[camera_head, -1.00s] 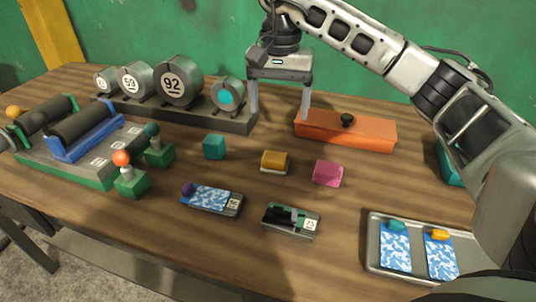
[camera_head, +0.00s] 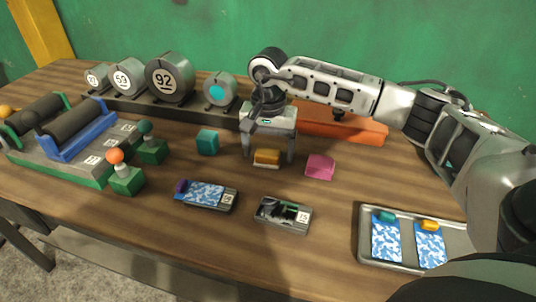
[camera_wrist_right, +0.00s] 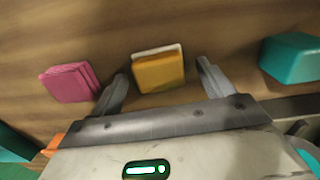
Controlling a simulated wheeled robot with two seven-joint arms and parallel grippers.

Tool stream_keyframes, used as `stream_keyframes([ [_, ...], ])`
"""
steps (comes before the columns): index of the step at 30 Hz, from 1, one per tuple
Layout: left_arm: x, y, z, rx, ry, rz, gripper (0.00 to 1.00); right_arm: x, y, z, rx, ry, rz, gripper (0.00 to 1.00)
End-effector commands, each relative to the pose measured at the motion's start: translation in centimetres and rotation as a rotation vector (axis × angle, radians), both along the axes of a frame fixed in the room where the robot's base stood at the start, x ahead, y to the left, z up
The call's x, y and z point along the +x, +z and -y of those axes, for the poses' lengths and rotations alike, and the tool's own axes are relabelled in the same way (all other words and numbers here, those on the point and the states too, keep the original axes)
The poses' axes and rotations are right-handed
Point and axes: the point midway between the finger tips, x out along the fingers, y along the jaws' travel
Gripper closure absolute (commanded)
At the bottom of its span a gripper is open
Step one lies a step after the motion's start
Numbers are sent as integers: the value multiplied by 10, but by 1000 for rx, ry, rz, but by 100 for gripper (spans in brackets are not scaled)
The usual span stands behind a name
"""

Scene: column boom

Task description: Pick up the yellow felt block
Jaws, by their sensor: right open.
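The yellow felt block (camera_head: 267,157) lies on the wooden table, with a pale layer along its lower edge. It also shows in the right wrist view (camera_wrist_right: 158,72), lying between the two fingers and a little beyond them. My right gripper (camera_head: 268,160) is open and points down over the block, with one finger to each side of it. In the right wrist view the open fingers (camera_wrist_right: 163,83) are apart from the block on both sides and hold nothing. My left gripper is not in view.
A pink block (camera_head: 320,167) lies close to the right, a teal block (camera_head: 207,142) to the left. An orange box (camera_head: 345,126) and a rack of numbered rolls (camera_head: 170,78) stand behind. Two small devices (camera_head: 207,195) (camera_head: 284,214) lie in front; a metal tray (camera_head: 400,268) is at front right.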

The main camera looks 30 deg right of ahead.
Motion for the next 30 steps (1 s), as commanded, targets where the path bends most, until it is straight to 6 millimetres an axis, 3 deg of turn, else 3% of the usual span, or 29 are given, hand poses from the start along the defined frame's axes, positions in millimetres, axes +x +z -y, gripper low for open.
stream_keyframes([
  [5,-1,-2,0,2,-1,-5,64,0,0,0,0,0,0,20],
  [10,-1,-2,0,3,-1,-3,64,0,0,0,0,0,0,67],
  [11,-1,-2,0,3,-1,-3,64,0,0,0,0,0,0,70],
  [23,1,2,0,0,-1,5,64,1,6,0,1,0,2,70],
  [30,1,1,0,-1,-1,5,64,-2,36,-2,1,3,4,70],
])
